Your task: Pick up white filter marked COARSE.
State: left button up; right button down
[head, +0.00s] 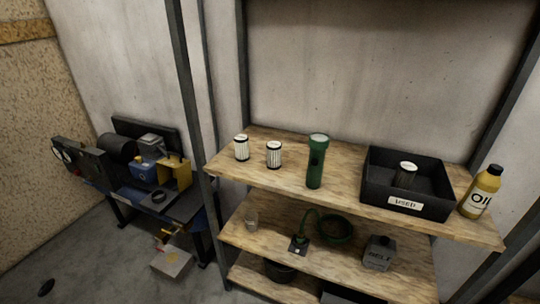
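Two small white ribbed filters stand upright on the wooden top shelf (350,205). The left filter (241,148) is near the shelf's left end, and the right filter (273,154) stands a little apart from it. Their markings are too small to read, so I cannot tell which is marked COARSE. A third, darker filter with a pale top (406,174) is in the black bin labelled USED (418,208). Neither of my grippers is in view.
A green flashlight (316,160) stands right of the white filters. A yellow oil bottle (481,191) stands at the shelf's right end. Dark rack posts (189,90) rise left of the shelf. Lower shelves hold a green coil (336,229) and a grey box (379,253). Machinery (150,170) stands left.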

aim_at(273, 147)
jog(key=i+j+z, duration=0.45)
jog(key=j+z, duration=0.2)
jog(key=i+j+z, duration=0.3)
jog(key=j+z, duration=0.3)
jog(key=j, duration=0.15)
